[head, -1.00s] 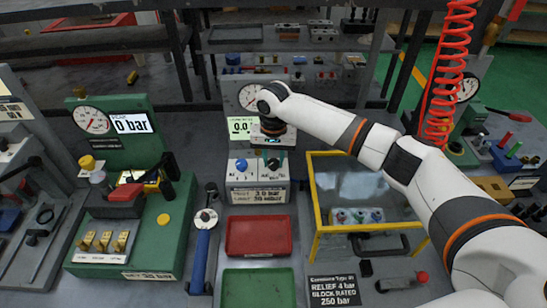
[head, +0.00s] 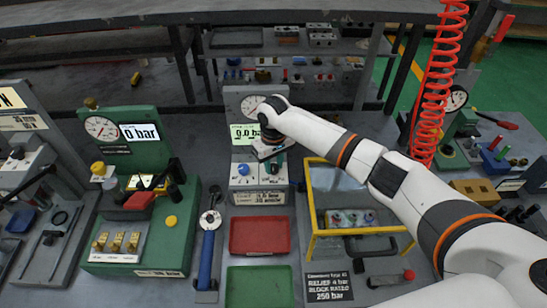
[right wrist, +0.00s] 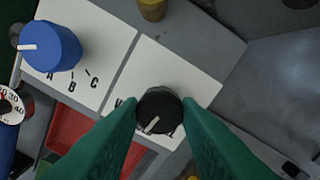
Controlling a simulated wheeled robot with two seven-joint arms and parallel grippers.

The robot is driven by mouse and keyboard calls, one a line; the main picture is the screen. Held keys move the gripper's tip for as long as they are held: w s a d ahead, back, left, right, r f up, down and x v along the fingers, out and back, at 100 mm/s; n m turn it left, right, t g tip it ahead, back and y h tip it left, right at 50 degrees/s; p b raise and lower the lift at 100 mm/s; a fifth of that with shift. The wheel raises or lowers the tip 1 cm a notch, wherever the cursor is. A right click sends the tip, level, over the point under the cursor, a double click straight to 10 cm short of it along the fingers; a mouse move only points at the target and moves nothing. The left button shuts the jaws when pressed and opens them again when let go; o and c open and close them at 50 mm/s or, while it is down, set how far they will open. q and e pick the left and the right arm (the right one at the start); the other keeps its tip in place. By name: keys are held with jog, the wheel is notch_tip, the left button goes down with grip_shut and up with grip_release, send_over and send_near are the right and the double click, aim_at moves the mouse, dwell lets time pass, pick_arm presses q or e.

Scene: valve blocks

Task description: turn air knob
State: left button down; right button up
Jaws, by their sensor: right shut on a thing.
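The panel in the middle of the bench has a gauge (head: 251,105), a lit display reading about 0.0 bar and a white front plate. A blue knob (head: 243,169) sits on the plate's left half; it also shows in the right wrist view (right wrist: 50,46), beside letters A, B, C. A black knob (right wrist: 160,106) with a pale pointer line sits on the right half. My right gripper (head: 276,168) is over that half, and its green fingers are shut on the black knob, one on each side. In the head view the gripper mostly hides this knob. My left gripper is not in view.
A red tray (head: 232,236) and a green tray (head: 229,287) lie in front of the panel. A yellow-framed clear box (head: 312,208) stands close on the right. A green gauge station (head: 180,240) is on the left. A red coiled hose (head: 432,110) hangs at right.

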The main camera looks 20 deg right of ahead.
aim_at(274, 166)
jog(key=n+p, duration=0.1)
jog(key=n, duration=0.3)
jog(key=shift+r+n+p, duration=0.15)
jog(key=shift+n+p, duration=0.15)
jog(key=shift+p, duration=0.05)
jog(key=n+p, duration=0.1)
jog(key=n, duration=0.4)
jog(key=shift+w+n, duration=0.1)
jog(key=shift+n, duration=0.3)
jog(key=o, duration=1)
notch_tip(274, 166, up, 12)
jog(key=b, duration=0.3)
